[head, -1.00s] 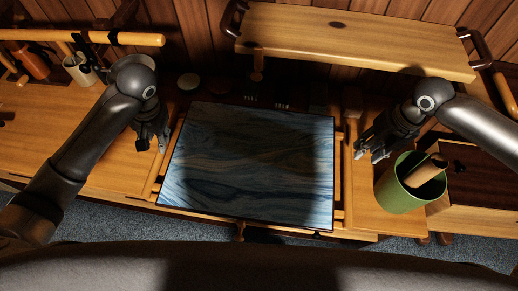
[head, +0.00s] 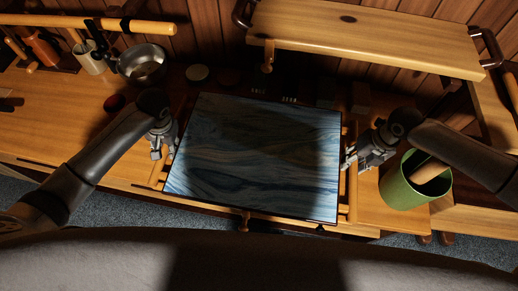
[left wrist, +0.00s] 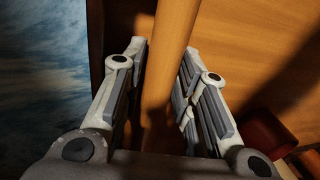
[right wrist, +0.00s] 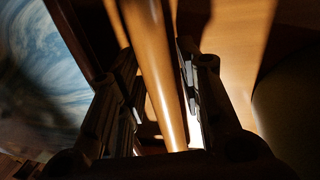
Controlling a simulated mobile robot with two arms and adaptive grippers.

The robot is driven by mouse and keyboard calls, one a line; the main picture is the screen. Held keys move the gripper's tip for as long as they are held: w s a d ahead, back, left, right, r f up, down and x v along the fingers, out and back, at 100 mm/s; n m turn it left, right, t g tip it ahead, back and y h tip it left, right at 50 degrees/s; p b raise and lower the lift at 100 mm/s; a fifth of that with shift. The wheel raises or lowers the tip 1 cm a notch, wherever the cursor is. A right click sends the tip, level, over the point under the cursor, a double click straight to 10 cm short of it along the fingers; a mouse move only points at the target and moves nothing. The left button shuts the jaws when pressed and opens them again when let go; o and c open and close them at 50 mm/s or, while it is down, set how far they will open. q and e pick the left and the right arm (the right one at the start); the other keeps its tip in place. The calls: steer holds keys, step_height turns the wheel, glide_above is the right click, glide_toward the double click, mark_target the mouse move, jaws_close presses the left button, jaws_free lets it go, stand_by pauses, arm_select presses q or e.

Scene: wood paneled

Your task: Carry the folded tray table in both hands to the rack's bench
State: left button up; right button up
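The folded tray table (head: 255,165) lies flat on the wooden bench, its blue marbled top up, with wooden rails along its left and right sides. My left gripper (head: 161,150) is at the left rail. In the left wrist view the rail (left wrist: 168,65) runs between its open fingers. My right gripper (head: 352,158) is at the right rail. In the right wrist view this rail (right wrist: 158,70) passes between its fingers, which stand apart with no clear grip on it. The rack's bench cannot be told apart for sure from the other wooden surfaces.
A green bin (head: 402,190) with a wooden roll stands close to my right gripper. A raised wooden board (head: 365,38) with dark handles is behind the table. A metal bowl (head: 142,63), a cup (head: 90,60) and a red round thing (head: 114,103) are at left.

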arm_select(q)
steer(key=shift+f, duration=0.25)
arm_select(e)
steer(key=shift+f, duration=0.25)
steer(key=shift+r, duration=0.1)
arm_select(q)
steer(key=shift+c, duration=0.9)
arm_select(e)
steer(key=shift+c, duration=0.8)
arm_select(q)
jaws_close()
arm_select(e)
jaws_close()
arm_select(q)
steer(key=shift+r, duration=0.1)
steer(key=shift+w+r, duration=0.1)
steer(key=shift+w, duration=0.05)
arm_select(e)
steer(key=shift+w+r, duration=0.1)
steer(key=shift+w, duration=0.05)
